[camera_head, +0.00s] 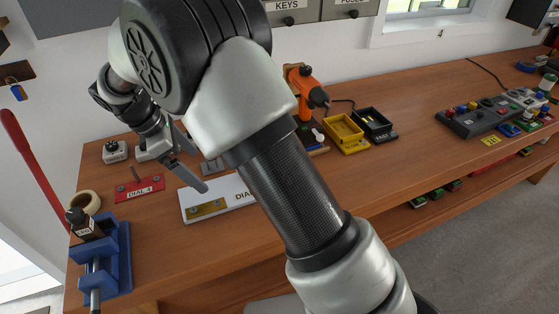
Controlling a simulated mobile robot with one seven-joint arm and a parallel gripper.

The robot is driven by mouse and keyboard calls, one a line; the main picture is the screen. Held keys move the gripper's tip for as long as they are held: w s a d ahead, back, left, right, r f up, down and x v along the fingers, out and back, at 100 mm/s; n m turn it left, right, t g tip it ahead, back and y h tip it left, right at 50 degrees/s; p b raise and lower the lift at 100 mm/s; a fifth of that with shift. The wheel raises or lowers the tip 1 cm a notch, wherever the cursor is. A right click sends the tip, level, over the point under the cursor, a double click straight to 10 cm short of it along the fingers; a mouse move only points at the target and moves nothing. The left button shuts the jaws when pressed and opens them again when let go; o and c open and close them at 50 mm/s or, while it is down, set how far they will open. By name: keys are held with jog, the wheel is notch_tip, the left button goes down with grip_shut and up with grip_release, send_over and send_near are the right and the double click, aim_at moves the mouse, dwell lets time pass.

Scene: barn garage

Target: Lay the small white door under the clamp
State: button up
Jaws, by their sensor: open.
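A flat white panel (229,190), lettered "DIA" with the rest hidden by my arm, lies on the wooden bench; it looks like the small white door. A brass plate (207,209) is on its near left part. My gripper (198,170) is open above the bench, by the panel's far left side in the picture; its height is unclear. I see nothing between its fingers. I cannot tell whether this is the task's clamp.
A red "DIAL 4" plate (128,190) with a post lies left of my gripper. A tape roll (91,202) is near the blue clamp. An orange tool (305,86), yellow bin (343,131) and black bin (374,122) stand behind my arm.

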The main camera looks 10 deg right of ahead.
jog(key=s+d+r+m+t+y, duration=0.1)
jog(key=s+d+r+m+y, duration=0.1)
jog(key=s+d+r+m, duration=0.45)
jog(key=s+d+r+m+y, duration=0.15)
jog(key=d+r+m, duration=0.25)
jog(key=d+r, duration=0.55)
jog(key=s+d+m+t, duration=0.2)
jog(key=s+d+m, duration=0.2)
jog(key=s, duration=0.3)
jog(key=s+d+r+m+t, duration=0.1)
jog(key=s+d+m, duration=0.3)
jog(key=s, duration=0.3)
jog(key=shift+s+m+t+y, duration=0.3)
jog(key=shift+m+t+y, duration=0.15)
jog(key=shift+m, duration=0.4)
jog(key=shift+r, duration=0.1)
jog(key=shift+c, duration=0.4)
